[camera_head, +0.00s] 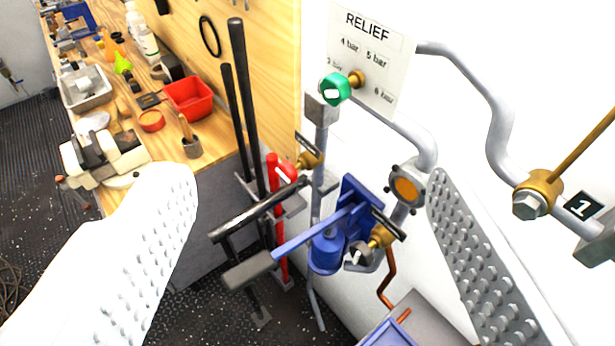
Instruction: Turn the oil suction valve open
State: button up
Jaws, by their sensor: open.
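My gripper (308,188) is open, with one studded finger at the left and the other at the right. Nothing is held between the fingers. Two brass valves show between them: the left valve (309,160) with a red part beside it and a dark label, and the lower valve (379,237) by the blue pump, also with a dark label. Both labels are too small to read, so I cannot tell which is the oil suction valve. The blue pump (327,250) has a blue lever with a grey end reaching left.
A green relief knob (336,88) sits on the RELIEF plate (362,45). A brass valve (538,195) with a long handle and label 1 is on the pipe at right. Black bars (243,110) stand by the wooden bench (205,137), which holds a red bin (190,97) and tools.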

jog(key=w+d+f+m+g+h+b, duration=0.1)
jog(key=w+f+m+g+h+b, duration=0.7)
jog(key=w+f, duration=1.2)
jog(key=m+t+h+b, duration=0.4)
jog(key=h, duration=0.2)
send_near(282, 175)
jog(key=x, duration=1.2)
